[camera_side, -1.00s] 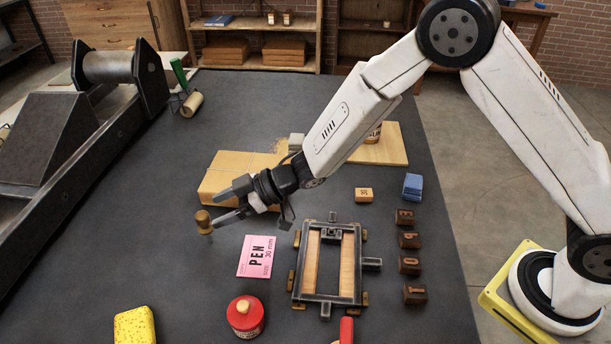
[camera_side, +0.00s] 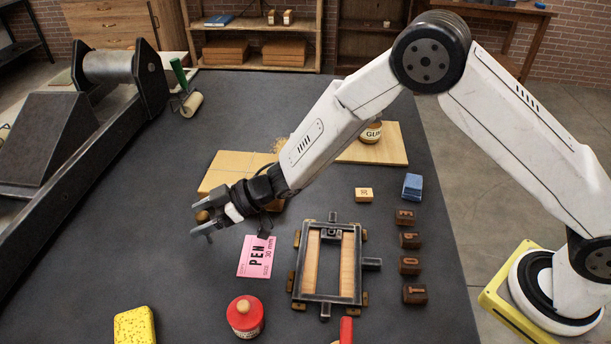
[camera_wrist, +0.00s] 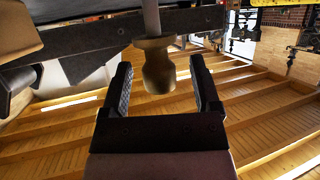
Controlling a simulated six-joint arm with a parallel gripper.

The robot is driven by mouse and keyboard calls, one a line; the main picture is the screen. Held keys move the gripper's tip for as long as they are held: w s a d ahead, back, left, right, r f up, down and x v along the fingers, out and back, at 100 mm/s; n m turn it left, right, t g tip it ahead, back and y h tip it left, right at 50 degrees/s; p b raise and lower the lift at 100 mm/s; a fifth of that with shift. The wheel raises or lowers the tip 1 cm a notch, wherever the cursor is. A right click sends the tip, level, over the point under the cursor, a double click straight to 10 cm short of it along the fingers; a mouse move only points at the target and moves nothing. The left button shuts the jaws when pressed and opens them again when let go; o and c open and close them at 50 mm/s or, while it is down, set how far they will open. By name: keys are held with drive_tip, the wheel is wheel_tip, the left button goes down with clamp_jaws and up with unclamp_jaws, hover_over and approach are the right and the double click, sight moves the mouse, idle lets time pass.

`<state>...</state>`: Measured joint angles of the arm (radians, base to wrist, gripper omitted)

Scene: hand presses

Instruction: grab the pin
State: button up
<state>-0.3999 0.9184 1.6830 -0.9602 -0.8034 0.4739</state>
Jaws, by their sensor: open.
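The pin has a turned wooden knob (camera_wrist: 156,68) and a grey metal shank (camera_wrist: 151,18). In the wrist view the knob shows between my open fingers, with a gap on each side. My gripper (camera_wrist: 160,85) is open. In the side view my gripper (camera_side: 199,221) is low over the dark table, left of the pink PEN card. Part of the pin's brown knob (camera_side: 202,216) shows between the fingers there. The fingers hide the rest of the pin in the side view.
The pink PEN card (camera_side: 257,257) and a metal frame (camera_side: 325,298) lie to the right. A red pot (camera_side: 245,316) and yellow sponge (camera_side: 134,326) are in front. A large press (camera_side: 75,140) stands at left. A wooden board (camera_side: 225,172) lies behind my gripper.

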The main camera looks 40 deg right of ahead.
clamp_jaws()
drive_tip(key=shift+r, duration=0.25)
drive_tip(key=shift+r, duration=1.5)
drive_tip(key=s+d+r, duration=0.6)
drive_tip(key=s+r, duration=0.3)
drive_tip(key=s, duration=0.3)
drive_tip(key=shift+s+d+r, duration=0.15)
drive_tip(key=shift+d+r, duration=0.15)
